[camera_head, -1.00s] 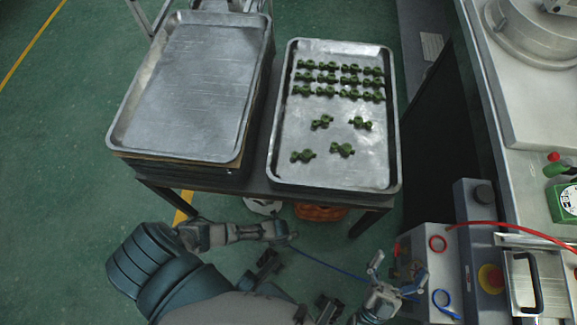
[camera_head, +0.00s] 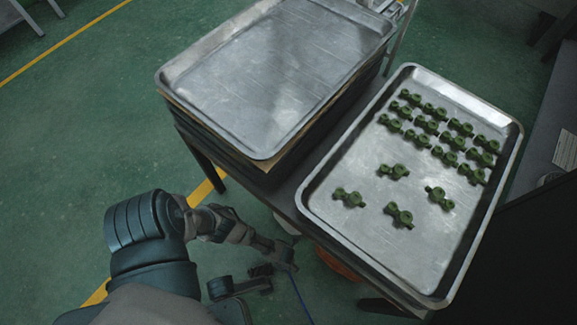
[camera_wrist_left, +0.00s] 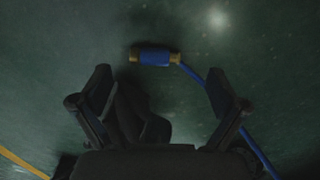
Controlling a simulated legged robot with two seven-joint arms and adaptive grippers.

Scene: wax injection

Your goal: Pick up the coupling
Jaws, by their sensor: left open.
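Several dark green knobbly parts (camera_head: 401,215) lie on the right metal tray (camera_head: 322,190), some in close rows at the back and a few spread nearer me. In the left wrist view a short blue sleeve with brass-coloured ends (camera_wrist_left: 155,57) lies beyond my left gripper (camera_wrist_left: 160,92). A blue hose (camera_wrist_left: 197,74) runs from its right side. The fingers are wide apart with nothing between them. In the head view my left gripper (camera_head: 282,254) hangs low, beside and below the trays, too small to read. My right gripper is out of view.
An empty metal tray (camera_head: 225,125) sits on a stack left of the filled tray. A dark table (camera_head: 287,195) supports both. Green floor (camera_head: 90,130) with yellow lines is open at the left. A dark machine side (camera_head: 535,240) stands at the far right.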

